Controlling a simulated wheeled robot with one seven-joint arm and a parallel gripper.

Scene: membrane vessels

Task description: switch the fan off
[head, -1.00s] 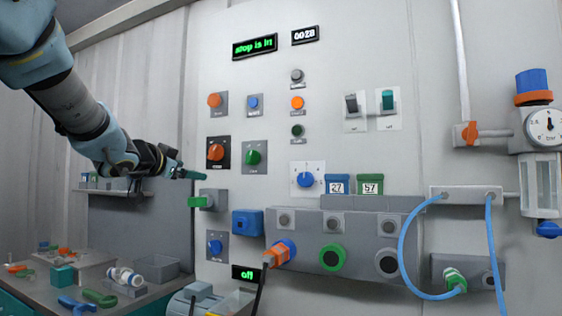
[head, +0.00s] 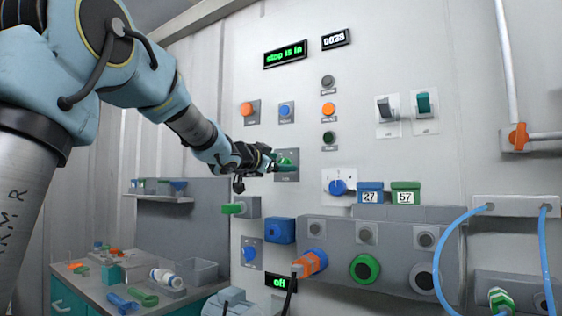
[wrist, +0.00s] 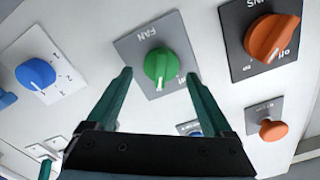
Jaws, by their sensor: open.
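The fan control is a green rotary knob (wrist: 161,65) on a grey plate lettered FAN (wrist: 130,44) in the wrist view. A pale mark shows on the knob's edge; the setting it points to cannot be read. My gripper (wrist: 158,76) is open, its two green fingers on either side of the knob in that view. Whether they touch it cannot be told. In the head view my gripper (head: 277,165) is in front of the knob's plate (head: 293,176) and partly covers the green knob (head: 290,157).
Close by in the wrist view are an orange knob (wrist: 271,37) on a black plate, an orange button (wrist: 272,130) and a blue knob (wrist: 36,74). In the head view a green-lit display (head: 285,53) reads "stop is in". A green-ended box (head: 243,207) juts out below my gripper.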

